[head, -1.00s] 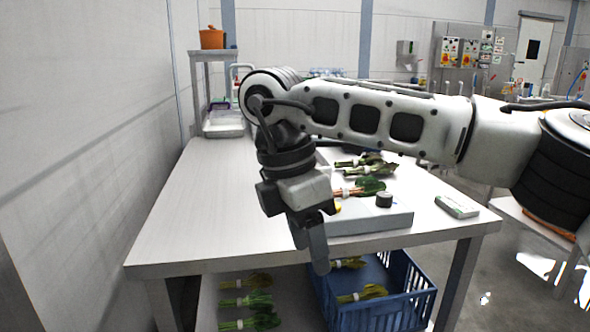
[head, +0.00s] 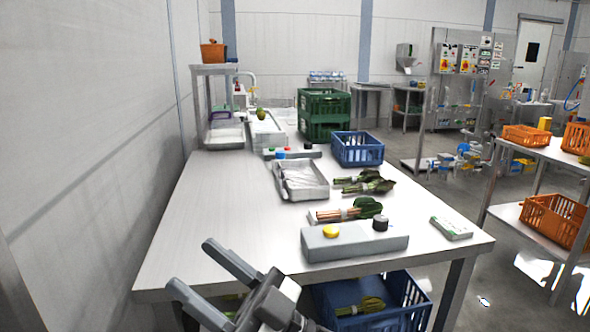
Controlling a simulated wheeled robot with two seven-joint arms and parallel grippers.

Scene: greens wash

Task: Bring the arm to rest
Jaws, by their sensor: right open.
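My right gripper (head: 208,282) is at the bottom of the head view, in front of the table's near edge. Its two fingers are spread apart with nothing between them. The rest of the right arm is mostly out of view. The table (head: 225,210) stands behind the gripper. My left gripper is not in view.
On the table are a grey box (head: 352,243), greens bundles (head: 348,211), a metal tray (head: 300,180), a blue crate (head: 357,149) and green crates (head: 323,114). A lower blue crate (head: 408,300) sits under the near edge. The table's left half is clear.

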